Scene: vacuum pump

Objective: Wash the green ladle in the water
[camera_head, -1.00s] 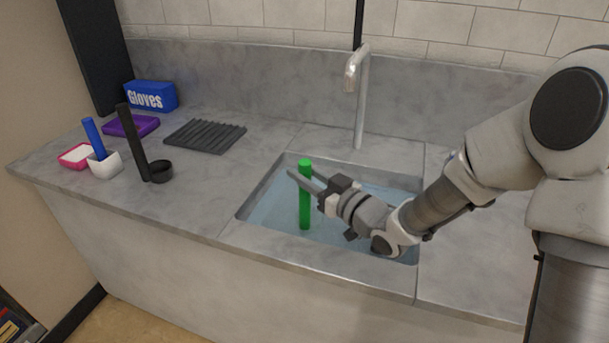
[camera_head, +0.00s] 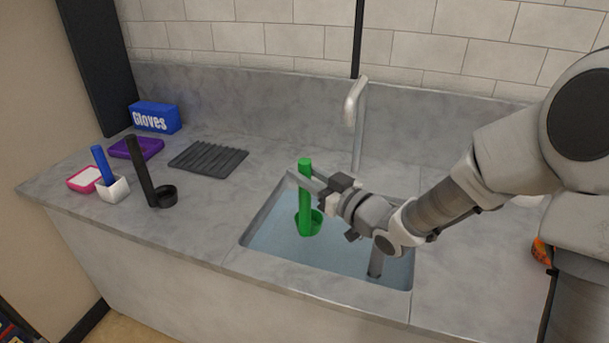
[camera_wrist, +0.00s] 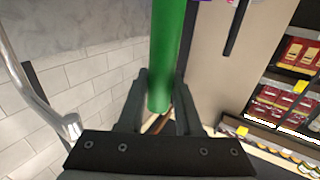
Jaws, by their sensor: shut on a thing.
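The green ladle (camera_head: 305,205) is upright over the sink, with its cup at the lower end. My gripper (camera_head: 308,184) is shut on the upper part of its handle. The cup shows above or at the water (camera_head: 340,257) in the sink; I cannot tell whether its bottom touches the water. In the wrist view the green handle (camera_wrist: 167,55) stands between the two fingers.
A metal faucet (camera_head: 355,115) stands behind the sink. On the counter to the left are a black ladle (camera_head: 143,172), a blue-handled tool in a white cup (camera_head: 113,189), a pink tray (camera_head: 84,179), a ridged black mat (camera_head: 208,157), a purple item (camera_head: 137,148) and a blue gloves box (camera_head: 155,117).

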